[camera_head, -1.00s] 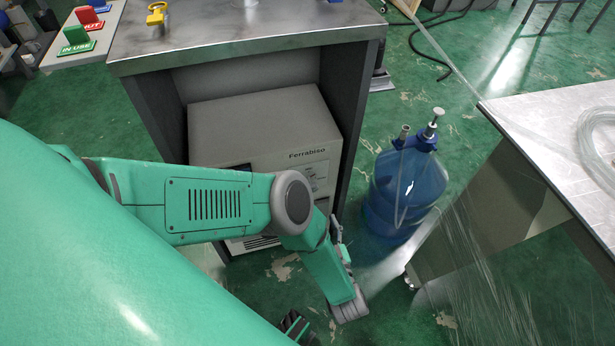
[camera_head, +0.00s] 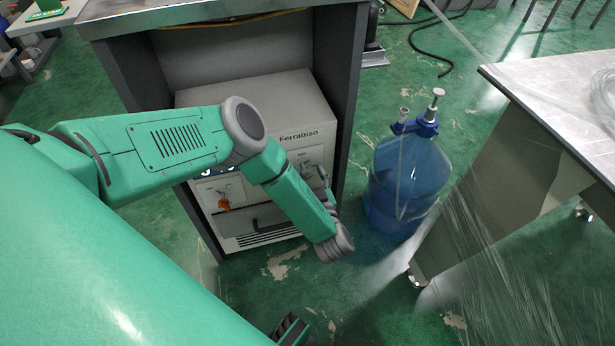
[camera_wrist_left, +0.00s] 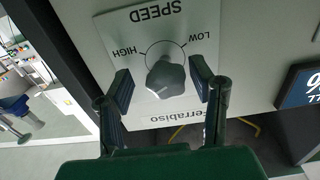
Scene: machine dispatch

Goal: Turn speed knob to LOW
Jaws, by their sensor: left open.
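The grey lobed speed knob (camera_wrist_left: 166,78) sits on a light panel in the left wrist view, under an upside-down SPEED label (camera_wrist_left: 150,15). HIGH is printed to its left and LOW to its right in that picture. I cannot tell clearly where the knob points. My left gripper (camera_wrist_left: 161,74) is open, with one dark finger on each side of the knob; contact is not clear. In the head view, the Ferrabiso machine (camera_head: 250,90) stands under a metal bench, and my left forearm hides part of its front and most of the gripper.
The bench's side panel (camera_head: 342,80) stands close on the right. A blue water bottle (camera_head: 400,185) stands on the floor right of my arm, beside a metal table (camera_head: 565,110).

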